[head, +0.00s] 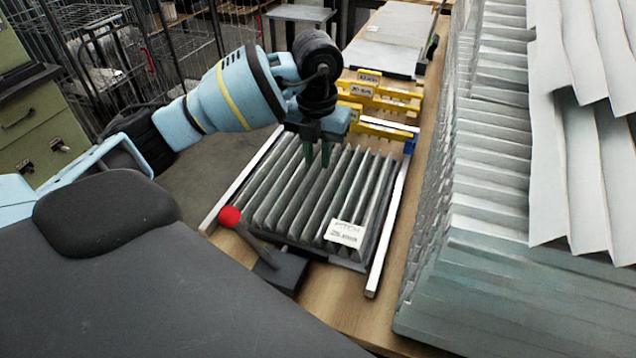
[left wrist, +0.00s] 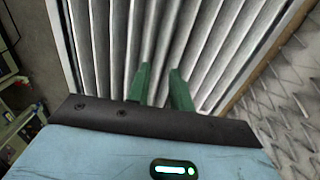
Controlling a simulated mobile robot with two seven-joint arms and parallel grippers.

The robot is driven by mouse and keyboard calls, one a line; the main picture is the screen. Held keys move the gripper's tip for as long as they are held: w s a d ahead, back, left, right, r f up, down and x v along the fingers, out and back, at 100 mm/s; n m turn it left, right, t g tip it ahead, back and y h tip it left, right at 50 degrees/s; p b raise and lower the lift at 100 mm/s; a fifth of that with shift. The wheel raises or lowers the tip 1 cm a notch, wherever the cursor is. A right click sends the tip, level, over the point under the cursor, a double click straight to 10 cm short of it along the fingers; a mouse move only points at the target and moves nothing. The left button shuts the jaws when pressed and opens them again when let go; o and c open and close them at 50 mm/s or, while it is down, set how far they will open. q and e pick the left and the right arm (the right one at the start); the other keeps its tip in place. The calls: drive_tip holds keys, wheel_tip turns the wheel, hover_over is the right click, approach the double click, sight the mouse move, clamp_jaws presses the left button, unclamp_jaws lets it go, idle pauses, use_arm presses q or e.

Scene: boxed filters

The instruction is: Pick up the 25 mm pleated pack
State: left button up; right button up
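A grey pleated pack (head: 300,195) lies flat on the wooden bench between two pale rails, with a white label (head: 345,233) at its near right corner. Its pleats also fill the top of the left wrist view (left wrist: 165,40). My left gripper (head: 317,160) points down over the far part of the pack. Its two green fingers (left wrist: 160,85) stand slightly apart with nothing seen between them. Whether the fingertips touch the pleats I cannot tell. My right gripper is not in view. The pack's thickness cannot be read.
Yellow labelled brackets (head: 375,100) stand behind the pack. A tall stack of pleated sheets (head: 480,200) is close on the right. A red-knobbed lever (head: 230,216) stands at the near left. A flat pale panel (head: 385,55) lies farther back on the bench.

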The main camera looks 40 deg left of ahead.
sight(318, 178)
use_arm(q)
drive_tip(key=shift+s+d+f, duration=0.1)
drive_tip(key=shift+f, duration=1.2)
drive_tip(key=shift+s+d+f, duration=0.1)
drive_tip(key=shift+f, duration=1.15)
clamp_jaws()
